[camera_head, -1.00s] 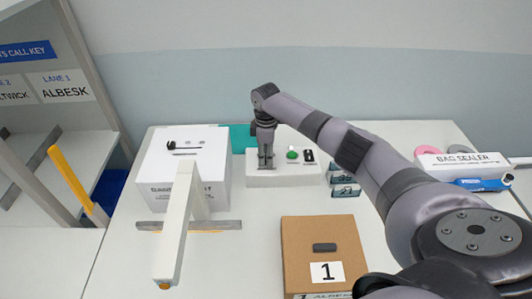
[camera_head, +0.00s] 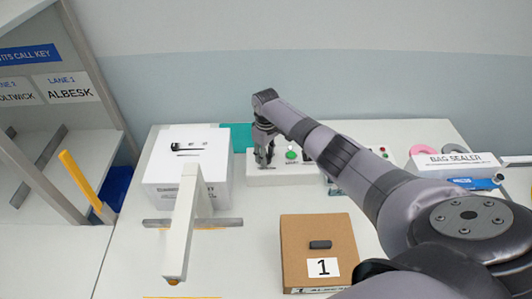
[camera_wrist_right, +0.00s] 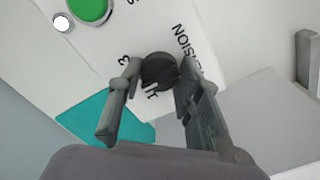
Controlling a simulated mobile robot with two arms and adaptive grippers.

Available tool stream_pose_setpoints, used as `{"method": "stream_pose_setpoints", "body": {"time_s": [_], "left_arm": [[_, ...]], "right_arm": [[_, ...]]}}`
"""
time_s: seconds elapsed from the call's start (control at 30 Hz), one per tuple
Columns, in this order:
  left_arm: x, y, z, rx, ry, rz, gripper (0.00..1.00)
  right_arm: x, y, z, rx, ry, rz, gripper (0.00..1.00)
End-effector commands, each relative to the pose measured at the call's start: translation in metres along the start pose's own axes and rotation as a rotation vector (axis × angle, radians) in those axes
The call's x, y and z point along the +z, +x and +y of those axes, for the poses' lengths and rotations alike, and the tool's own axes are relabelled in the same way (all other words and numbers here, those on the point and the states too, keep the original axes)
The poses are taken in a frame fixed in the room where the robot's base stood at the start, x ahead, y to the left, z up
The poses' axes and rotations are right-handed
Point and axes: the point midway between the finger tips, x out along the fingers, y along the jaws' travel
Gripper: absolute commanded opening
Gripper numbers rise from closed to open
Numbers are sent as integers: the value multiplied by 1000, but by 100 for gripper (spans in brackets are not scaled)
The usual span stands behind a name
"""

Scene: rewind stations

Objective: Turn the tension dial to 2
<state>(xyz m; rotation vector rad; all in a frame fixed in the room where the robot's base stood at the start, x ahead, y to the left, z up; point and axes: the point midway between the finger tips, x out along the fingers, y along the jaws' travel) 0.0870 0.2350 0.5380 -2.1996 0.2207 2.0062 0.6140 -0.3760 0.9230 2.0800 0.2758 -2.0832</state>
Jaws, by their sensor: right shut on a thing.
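The tension dial (camera_wrist_right: 160,70) is a dark round knob on a white panel. In the right wrist view it sits between the two fingers of my right gripper (camera_wrist_right: 155,88), which is shut on it. Printed marks "3" and "1" and part of the word "TENSION" show around it. The dial's pointer and the "2" cannot be made out. In the head view my right gripper (camera_head: 264,158) reaches down to the left end of the white control box (camera_head: 285,178), which hides the dial. My left gripper is not in view.
A green button (camera_head: 291,155) is right of the gripper. A white box (camera_head: 160,190) stands left, with a white bar (camera_head: 180,235) in front. A brown carton (camera_head: 300,255) marked 1 lies nearer. A bag sealer (camera_head: 450,165) stands at right.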

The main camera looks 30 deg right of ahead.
Motion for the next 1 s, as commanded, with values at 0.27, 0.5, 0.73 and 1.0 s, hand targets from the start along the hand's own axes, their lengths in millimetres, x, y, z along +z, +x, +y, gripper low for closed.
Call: {"method": "stream_pose_setpoints", "body": {"time_s": [0.27,0.5,0.73,1.0], "left_arm": [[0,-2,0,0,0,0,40],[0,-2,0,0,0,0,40],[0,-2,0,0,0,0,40],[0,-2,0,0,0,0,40]], "right_arm": [[-1,-2,1,1,29,3,4],[-1,-2,1,2,29,4,4],[-1,-1,1,1,28,3,45],[0,-1,0,1,28,2,52]]}}
